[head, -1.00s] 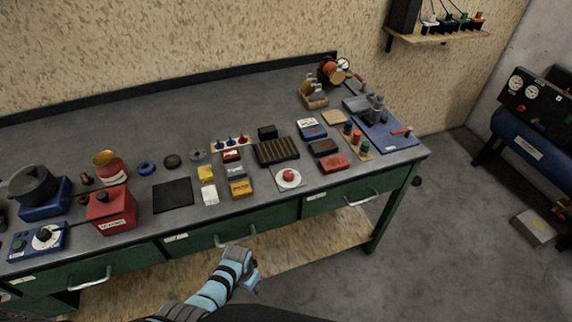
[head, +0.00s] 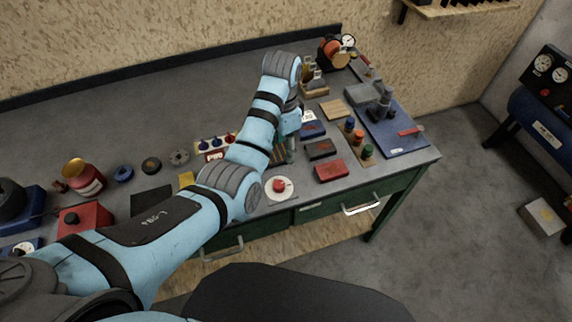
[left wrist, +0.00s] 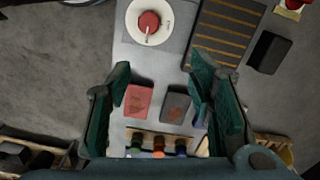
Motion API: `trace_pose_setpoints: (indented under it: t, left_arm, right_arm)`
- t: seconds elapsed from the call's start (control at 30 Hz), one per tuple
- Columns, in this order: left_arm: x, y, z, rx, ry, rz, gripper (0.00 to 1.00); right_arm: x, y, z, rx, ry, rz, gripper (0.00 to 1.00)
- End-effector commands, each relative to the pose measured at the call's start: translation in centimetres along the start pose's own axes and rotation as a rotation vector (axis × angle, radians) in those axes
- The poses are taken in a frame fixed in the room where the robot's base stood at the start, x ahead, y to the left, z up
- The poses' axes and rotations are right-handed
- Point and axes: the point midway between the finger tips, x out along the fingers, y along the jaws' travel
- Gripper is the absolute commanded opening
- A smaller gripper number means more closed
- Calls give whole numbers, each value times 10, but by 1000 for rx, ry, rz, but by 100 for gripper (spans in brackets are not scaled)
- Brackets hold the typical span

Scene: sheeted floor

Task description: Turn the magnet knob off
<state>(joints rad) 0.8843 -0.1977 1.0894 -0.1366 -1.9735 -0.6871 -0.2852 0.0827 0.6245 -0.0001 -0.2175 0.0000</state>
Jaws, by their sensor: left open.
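A red knob (head: 279,185) sits on a white round dial (head: 287,195) at the table's front edge; I take it for the magnet knob. In the left wrist view the knob (left wrist: 149,22) is at the top, with a pale pointer line on it. The black block with gold stripes (left wrist: 226,35), like a magnetic chuck, lies beside the dial (left wrist: 134,36). My left gripper (left wrist: 160,70) is open and empty, its fingers pointing down above the bench, apart from the knob. In the head view my left arm partly hides the striped block. My right gripper is not in view.
A red box (head: 331,169) and a black box (head: 321,149) lie right of the dial. A rack of coloured bottles (head: 359,137) and a blue plate with a vise-like tool (head: 400,136) stand further right. The bench's back left is clear.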

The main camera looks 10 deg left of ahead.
Motion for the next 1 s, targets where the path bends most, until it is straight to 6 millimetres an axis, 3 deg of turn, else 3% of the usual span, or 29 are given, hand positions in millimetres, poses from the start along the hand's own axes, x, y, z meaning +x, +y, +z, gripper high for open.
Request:
trace_pose_setpoints:
  t: [0.07, 0.2, 0.3, 0.5, 0.63, 0.87, 1.0]
  left_arm:
    - [16, 5, 6, -4, -1, 1, 48]
    - [68, 16, 20, -2, -44, 32, 48]
    - [95, 9, 14, -6, -24, 17, 48]
    - [131, -4, -1, -6, 0, 1, 48]
    - [139, -5, -3, -5, -1, 2, 48]
    - [139, -5, -3, -4, -2, 3, 48]
    - [140, -4, -3, -4, -3, 4, 27]
  right_arm:
    - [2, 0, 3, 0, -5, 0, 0]
    - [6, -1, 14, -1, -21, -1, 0]
    - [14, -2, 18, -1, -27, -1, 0]
    - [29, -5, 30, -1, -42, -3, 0]
    - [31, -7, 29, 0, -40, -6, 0]
    - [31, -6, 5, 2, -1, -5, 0]
    - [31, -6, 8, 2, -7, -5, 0]
